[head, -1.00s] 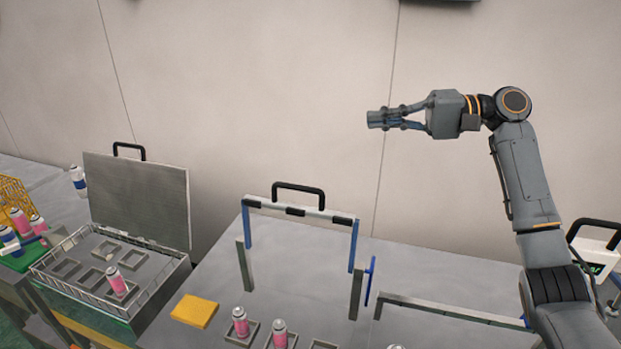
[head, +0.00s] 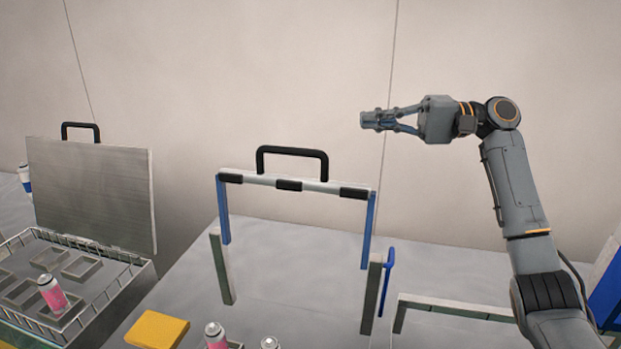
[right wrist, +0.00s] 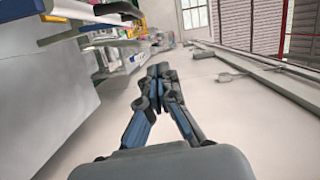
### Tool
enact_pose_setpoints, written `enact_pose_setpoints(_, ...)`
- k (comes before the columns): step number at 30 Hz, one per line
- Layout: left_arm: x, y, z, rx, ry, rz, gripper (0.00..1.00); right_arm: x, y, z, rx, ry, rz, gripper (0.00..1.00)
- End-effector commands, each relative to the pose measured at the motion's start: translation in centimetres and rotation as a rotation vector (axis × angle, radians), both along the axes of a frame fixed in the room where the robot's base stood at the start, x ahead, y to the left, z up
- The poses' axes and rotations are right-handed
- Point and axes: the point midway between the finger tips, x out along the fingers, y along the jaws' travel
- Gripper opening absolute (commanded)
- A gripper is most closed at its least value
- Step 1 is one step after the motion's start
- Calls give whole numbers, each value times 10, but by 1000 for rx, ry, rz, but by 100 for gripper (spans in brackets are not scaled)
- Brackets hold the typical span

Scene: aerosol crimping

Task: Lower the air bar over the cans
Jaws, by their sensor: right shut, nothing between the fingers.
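The air bar (head: 262,183) is a pale crossbar with dark bands and a black arched handle (head: 292,150) on top. It stands raised on blue side legs above two grey-green posts (head: 222,268) on the grey table. Two pink cans with silver tops, one can (head: 214,336) and another can (head: 270,344), show at the bottom edge in front of the bar, partly cut off. My right gripper (head: 363,121) is shut and empty, up in the air to the right of and above the handle, apart from it. It also shows in the right wrist view (right wrist: 157,72). My left gripper is out of view.
A wire-sided tray (head: 110,305) with an upright grey lid (head: 95,195) stands at the left, holding a pink can (head: 52,296). A yellow block (head: 157,330) lies at the front. A blue lever (head: 387,280) stands beside the right post. A low rail (head: 450,309) is at the right.

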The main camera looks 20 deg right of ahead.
Motion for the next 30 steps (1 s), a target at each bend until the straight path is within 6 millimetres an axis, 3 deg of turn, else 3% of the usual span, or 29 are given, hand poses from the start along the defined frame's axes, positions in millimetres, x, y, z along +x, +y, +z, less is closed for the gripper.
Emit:
enact_pose_setpoints(1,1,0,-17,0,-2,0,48,0,0,-16,-1,-2,0,0)
enact_pose_setpoints(5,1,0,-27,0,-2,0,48,0,0,-26,-1,-2,0,0)
enact_pose_setpoints(20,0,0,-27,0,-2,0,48,0,1,-28,0,-1,0,0)
enact_pose_setpoints(25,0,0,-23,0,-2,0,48,6,17,-27,0,0,3,0)
enact_pose_setpoints(30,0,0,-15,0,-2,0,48,17,49,-27,-1,-1,5,0)
